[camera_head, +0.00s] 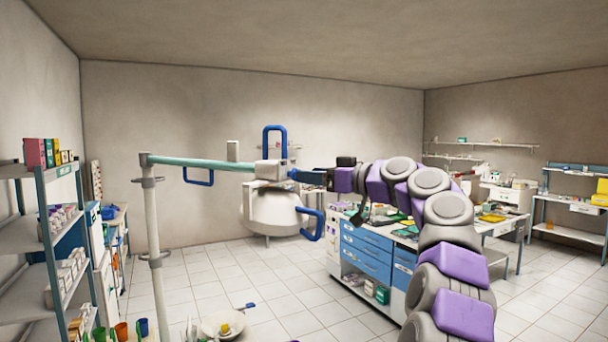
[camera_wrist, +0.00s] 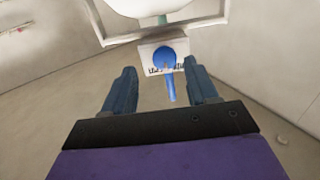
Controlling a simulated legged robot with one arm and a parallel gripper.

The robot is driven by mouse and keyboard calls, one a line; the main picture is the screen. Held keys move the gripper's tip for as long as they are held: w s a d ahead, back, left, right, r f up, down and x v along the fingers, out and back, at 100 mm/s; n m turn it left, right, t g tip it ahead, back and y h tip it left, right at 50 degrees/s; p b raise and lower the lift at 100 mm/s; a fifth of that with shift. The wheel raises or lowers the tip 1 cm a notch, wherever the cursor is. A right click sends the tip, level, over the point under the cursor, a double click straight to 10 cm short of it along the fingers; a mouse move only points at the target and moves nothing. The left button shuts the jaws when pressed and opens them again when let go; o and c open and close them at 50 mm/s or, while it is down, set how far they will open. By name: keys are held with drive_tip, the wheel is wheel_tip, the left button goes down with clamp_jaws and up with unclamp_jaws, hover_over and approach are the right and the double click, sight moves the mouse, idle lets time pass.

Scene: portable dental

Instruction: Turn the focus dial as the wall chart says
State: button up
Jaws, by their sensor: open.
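In the wrist view the focus dial (camera_wrist: 164,56) is a round blue knob on a white plate with dark scale marks. Its blue lever (camera_wrist: 171,90) points down, tilted slightly right. My gripper (camera_wrist: 159,67) is open, with one finger on each side of the dial's lever; they look apart from it. In the head view my gripper (camera_head: 302,175) reaches the right side of the lamp head (camera_head: 268,171), hiding the dial there. No wall chart is readable; a pale spotted panel (camera_head: 96,180) at the left may be one, but I cannot tell.
The lamp hangs on a teal arm (camera_head: 200,162) from a white pole (camera_head: 153,240). Blue handles (camera_head: 275,130) stand above and below the lamp head. A blue-drawered cabinet (camera_head: 366,255) stands below my arm. Shelves (camera_head: 30,240) line the left.

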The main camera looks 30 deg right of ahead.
sight(293, 174)
drive_tip(key=shift+w+a+r, duration=0.15)
drive_tip(key=shift+w+a, duration=0.8)
drive_tip(key=shift+a, duration=0.05)
drive_tip(key=shift+w+a, duration=0.25)
drive_tip(key=shift+w, duration=0.3)
drive_tip(key=shift+d, duration=0.45)
drive_tip(key=shift+c, duration=0.4)
drive_tip(key=shift+s+a, duration=0.1)
drive_tip(key=shift+a, duration=0.25)
drive_tip(key=c, duration=1)
drive_tip(key=shift+o, duration=0.2)
